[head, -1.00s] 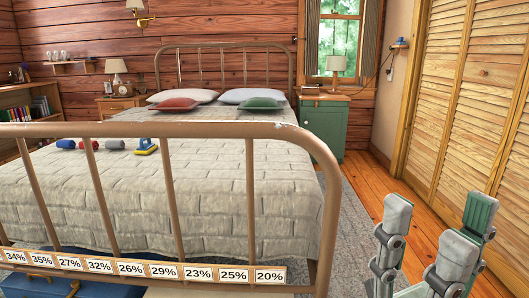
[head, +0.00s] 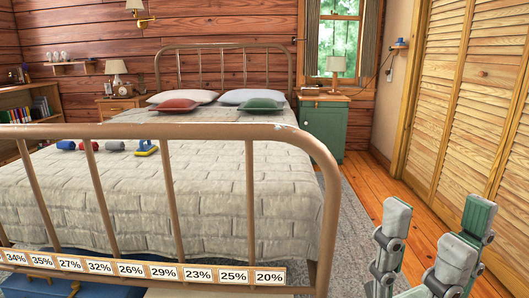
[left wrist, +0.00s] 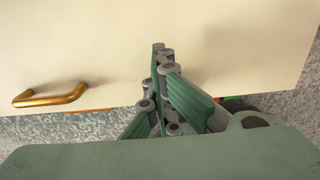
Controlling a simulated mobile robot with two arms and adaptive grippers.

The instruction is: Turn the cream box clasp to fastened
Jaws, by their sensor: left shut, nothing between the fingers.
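A cream panel (left wrist: 90,50), seemingly the cream box, fills the upper part of the left wrist view. A curved brass handle (left wrist: 50,96) is fixed near its lower left edge. I cannot make out a clasp or its state. My left gripper (left wrist: 160,50) is shut and empty, its tips in front of the cream panel, right of the handle. I cannot tell whether they touch it. In the head view only a pale sliver shows low behind the bed's foot rail, and the left gripper is out of sight. My right gripper (head: 436,228) is open and empty at lower right.
The metal bed footboard (head: 240,130) crosses the head view, with a strip of percentage labels (head: 130,268) low on it. A blue box (head: 40,287) lies at bottom left. The wood floor (head: 390,195) is clear before the louvred doors (head: 465,100).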

